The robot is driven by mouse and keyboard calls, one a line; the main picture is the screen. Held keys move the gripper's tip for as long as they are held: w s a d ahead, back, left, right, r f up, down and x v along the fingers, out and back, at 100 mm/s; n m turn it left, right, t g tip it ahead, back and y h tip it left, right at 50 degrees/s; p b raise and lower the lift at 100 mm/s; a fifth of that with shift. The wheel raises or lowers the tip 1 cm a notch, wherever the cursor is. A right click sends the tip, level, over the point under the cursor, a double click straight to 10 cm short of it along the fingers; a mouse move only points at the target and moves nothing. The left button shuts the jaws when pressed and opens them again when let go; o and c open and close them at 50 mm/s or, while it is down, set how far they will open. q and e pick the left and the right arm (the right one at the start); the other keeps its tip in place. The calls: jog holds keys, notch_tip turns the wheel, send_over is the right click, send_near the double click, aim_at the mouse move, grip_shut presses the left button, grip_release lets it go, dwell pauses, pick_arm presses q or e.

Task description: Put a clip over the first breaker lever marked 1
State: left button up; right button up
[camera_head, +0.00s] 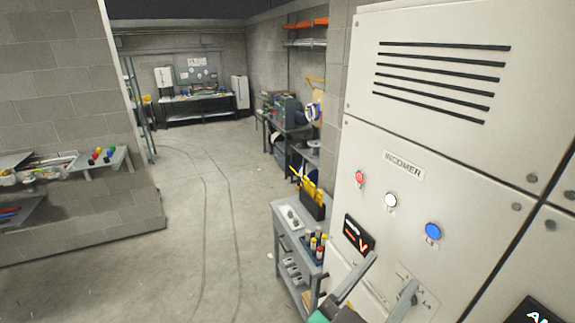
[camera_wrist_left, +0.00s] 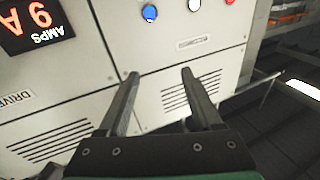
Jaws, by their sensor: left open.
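My left gripper (camera_head: 393,270) is at the bottom of the head view, in front of the light grey cabinet (camera_head: 440,120) marked INCOMER. Its two fingers are apart with nothing between them. It also shows in the left wrist view (camera_wrist_left: 160,74), open and empty, with cabinet doors beyond the fingers. No breaker lever marked 1 can be made out in either view. No clip can be identified for sure; yellow pieces (camera_head: 313,188) stand in a dark holder on the cart, too small to name. My right gripper is in neither view.
The grey cart (camera_head: 283,218) stands left of the cabinet, with small coloured-top items (camera_head: 316,245) on it. The cabinet carries red (camera_head: 360,177), white (camera_head: 391,200) and blue (camera_head: 433,231) buttons or lamps and a dark meter (camera_head: 358,234). The floor left of the cart is clear.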

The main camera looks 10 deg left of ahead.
pick_arm(q)
jog(key=s+a+r+n+t+y, duration=0.1)
jog(key=a+r+n+t+y, duration=0.15)
jog(key=a+r, duration=0.5)
jog(key=s+a+r+n+t+y, duration=0.1)
jog(key=s+a+r+t, duration=0.1)
jog(key=a+r+t, duration=0.4)
jog(key=s+a+r+n+t+y, duration=0.3)
jog(key=s+a+r+y, duration=0.2)
jog(key=s+a+r, duration=0.3)
notch_tip(320, 180, up, 4)
jog(key=a, duration=0.3)
jog(key=shift+f, duration=0.25)
